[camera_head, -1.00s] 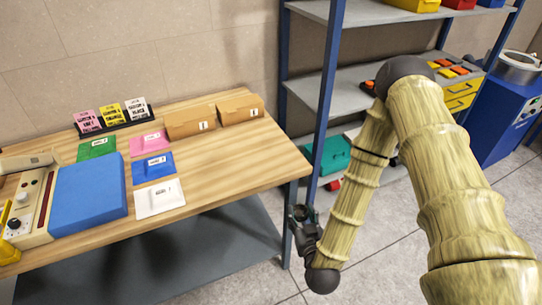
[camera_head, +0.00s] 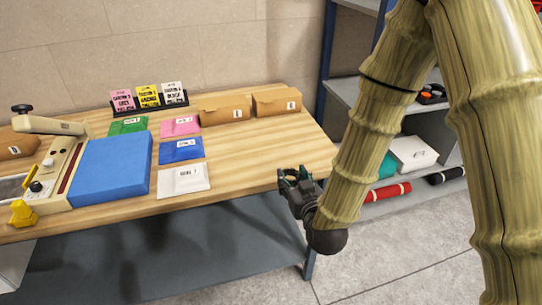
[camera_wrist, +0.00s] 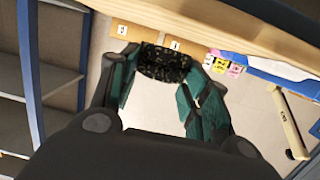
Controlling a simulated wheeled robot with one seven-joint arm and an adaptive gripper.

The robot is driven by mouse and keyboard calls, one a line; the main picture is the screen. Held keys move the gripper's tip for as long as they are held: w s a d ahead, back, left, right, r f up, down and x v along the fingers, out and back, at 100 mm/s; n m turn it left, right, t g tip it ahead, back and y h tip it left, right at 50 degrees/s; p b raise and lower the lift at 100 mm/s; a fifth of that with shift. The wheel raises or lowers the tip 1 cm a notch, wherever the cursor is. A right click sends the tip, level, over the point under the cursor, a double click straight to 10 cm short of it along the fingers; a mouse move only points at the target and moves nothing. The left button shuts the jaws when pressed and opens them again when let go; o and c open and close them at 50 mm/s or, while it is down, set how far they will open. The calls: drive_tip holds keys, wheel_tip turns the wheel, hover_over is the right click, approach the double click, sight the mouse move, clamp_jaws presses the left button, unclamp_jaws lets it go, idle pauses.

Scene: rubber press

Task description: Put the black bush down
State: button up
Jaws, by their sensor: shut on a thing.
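My gripper (camera_head: 293,176) is at the right front edge of the wooden table in the head view, level with or slightly above its top. In the wrist view, the fingers of my gripper (camera_wrist: 165,75) are shut on the black bush (camera_wrist: 167,64), a dark speckled piece held between the teal finger pads. In the head view the bush is too small and dark to tell from the fingers.
The wooden table (camera_head: 250,165) holds white (camera_head: 183,180), blue (camera_head: 181,150), pink (camera_head: 180,127) and green (camera_head: 128,126) packets. A blue pad (camera_head: 110,167), two brown boxes (camera_head: 276,102) and a card holder (camera_head: 150,108) stand there too. The table's right front is clear. A shelf rack (camera_head: 345,90) stands at right.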

drive_tip(key=shift+a+r+b, duration=0.4)
drive_tip(key=shift+a+b, duration=0.1)
drive_tip(key=shift+a, duration=0.2)
drive_tip(key=p, duration=0.5)
hover_over(278, 162)
drive_tip(key=shift+s+f, duration=0.1)
drive_tip(key=shift+f, duration=0.7)
drive_tip(key=shift+f+p, duration=0.5)
drive_tip(key=shift+f, duration=1.1)
drive_tip(key=shift+f, duration=0.25)
drive_tip(key=o, duration=0.9)
drive_tip(key=shift+r, duration=0.1)
